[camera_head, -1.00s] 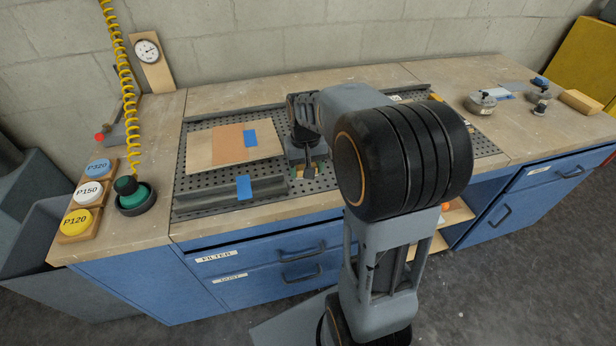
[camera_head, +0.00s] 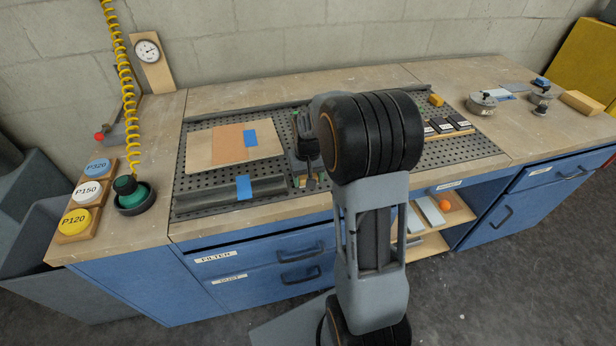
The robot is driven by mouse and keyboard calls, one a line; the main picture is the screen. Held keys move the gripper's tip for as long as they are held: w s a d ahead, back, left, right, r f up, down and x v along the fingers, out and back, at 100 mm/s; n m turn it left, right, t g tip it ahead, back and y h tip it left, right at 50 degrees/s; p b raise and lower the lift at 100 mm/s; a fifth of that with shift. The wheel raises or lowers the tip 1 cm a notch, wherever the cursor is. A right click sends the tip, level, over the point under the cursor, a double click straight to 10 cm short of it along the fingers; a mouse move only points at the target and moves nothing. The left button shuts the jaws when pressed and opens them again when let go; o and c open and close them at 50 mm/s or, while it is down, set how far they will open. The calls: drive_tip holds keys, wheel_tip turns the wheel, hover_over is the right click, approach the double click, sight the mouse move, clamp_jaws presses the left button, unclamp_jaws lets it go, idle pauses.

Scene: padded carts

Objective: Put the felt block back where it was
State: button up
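I cannot pick out the felt block with certainty. Several small dark blocks with white labels (camera_head: 442,127) stand in a row on the right part of the perforated bench plate (camera_head: 470,145); their material is too small to tell. My gripper (camera_head: 311,184) points down over the middle of the plate, right of the wooden board (camera_head: 205,149) and the grey bar (camera_head: 205,196). Small greenish and wood-coloured parts show beside it, partly hidden by it. Its fingers are too small and dark to show whether they are open or hold anything. My arm hides the plate just right of it.
A round metal pot (camera_head: 481,103) and a wooden block (camera_head: 581,103) stand farther right. Labelled discs (camera_head: 87,190) and a green-topped tool (camera_head: 134,195) are at left. An orange ball (camera_head: 445,205) lies on the shelf below.

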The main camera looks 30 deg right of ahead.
drive_tip(key=shift+f, duration=0.1)
drive_tip(key=o, duration=0.4)
drive_tip(key=shift+f, duration=0.1)
drive_tip(key=o, duration=0.5)
wheel_tip(320, 180, up, 12)
drive_tip(key=p, duration=0.1)
drive_tip(key=s+a+n+t, duration=0.1)
drive_tip(key=s+a, duration=0.3)
drive_tip(key=s, duration=0.4)
drive_tip(key=s+a+n+t, duration=0.1)
drive_tip(key=s+a+t, duration=0.1)
drive_tip(key=s+a, duration=0.3)
drive_tip(key=s+f, duration=0.1)
drive_tip(key=s, duration=0.1)
drive_tip(key=shift+s+a, duration=0.25)
drive_tip(key=shift+s, duration=0.1)
